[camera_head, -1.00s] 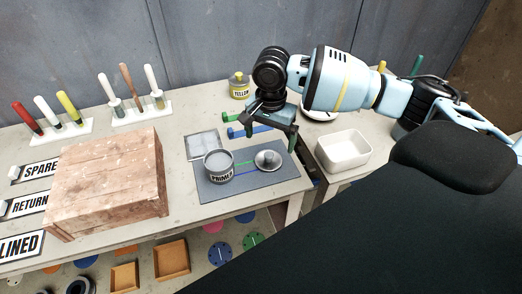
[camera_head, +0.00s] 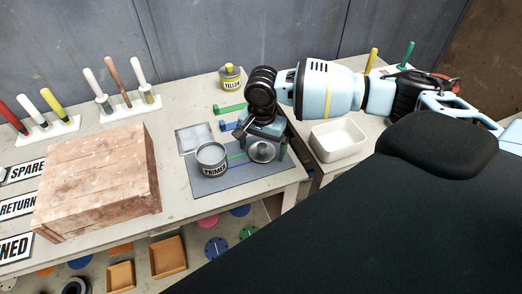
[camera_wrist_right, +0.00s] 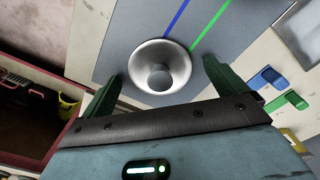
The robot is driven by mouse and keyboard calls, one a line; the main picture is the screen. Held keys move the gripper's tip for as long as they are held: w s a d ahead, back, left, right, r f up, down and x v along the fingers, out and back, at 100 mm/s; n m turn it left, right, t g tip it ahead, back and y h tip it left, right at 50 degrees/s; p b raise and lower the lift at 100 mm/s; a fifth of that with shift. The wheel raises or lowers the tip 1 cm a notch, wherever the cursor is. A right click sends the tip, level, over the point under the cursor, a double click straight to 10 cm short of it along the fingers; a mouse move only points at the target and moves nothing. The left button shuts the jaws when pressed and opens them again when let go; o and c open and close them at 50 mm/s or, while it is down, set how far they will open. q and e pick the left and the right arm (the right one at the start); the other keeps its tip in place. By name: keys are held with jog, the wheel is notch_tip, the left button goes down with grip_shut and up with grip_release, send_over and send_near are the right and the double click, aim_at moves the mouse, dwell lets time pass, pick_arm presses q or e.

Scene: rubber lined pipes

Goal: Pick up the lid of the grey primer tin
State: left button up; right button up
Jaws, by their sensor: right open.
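The grey primer tin (camera_head: 211,160) stands on the grey mat (camera_head: 238,180) and looks open at the top. Its round metal lid (camera_head: 262,152) lies on the mat to the right of the tin, knob up. The lid also shows in the right wrist view (camera_wrist_right: 159,67). My right gripper (camera_head: 262,145) is open just above and behind the lid. In the right wrist view my right gripper (camera_wrist_right: 160,80) has its green fingers apart, one toward each side of the lid, with nothing held. I cannot tell whether they touch it. My left gripper is not in view.
A wooden box (camera_head: 97,180) stands to the left of the mat. A white bin (camera_head: 338,139) is at the right, a yellow tin (camera_head: 230,77) at the back. Green (camera_head: 230,109) and blue pieces lie behind the mat. Brushes stand at the back left.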

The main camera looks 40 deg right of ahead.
aim_at(262, 145)
jog(key=shift+f, duration=0.1)
jog(key=c, duration=1.1)
jog(key=shift+o, duration=0.2)
jog(key=shift+r, duration=0.65)
notch_tip(262, 145, up, 2)
jog(key=shift+r, duration=0.15)
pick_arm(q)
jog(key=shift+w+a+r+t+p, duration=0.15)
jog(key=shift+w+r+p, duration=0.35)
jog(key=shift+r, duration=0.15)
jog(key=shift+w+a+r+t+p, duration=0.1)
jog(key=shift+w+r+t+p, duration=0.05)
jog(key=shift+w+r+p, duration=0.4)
pick_arm(e)
jog(key=s+d, duration=0.3)
jog(key=s, duration=0.4)
jog(key=s+d+r, duration=0.1)
jog(key=s+d, duration=0.1)
jog(key=s, duration=0.6)
jog(key=shift+d+r, duration=0.2)
jog(key=shift+d, duration=0.2)
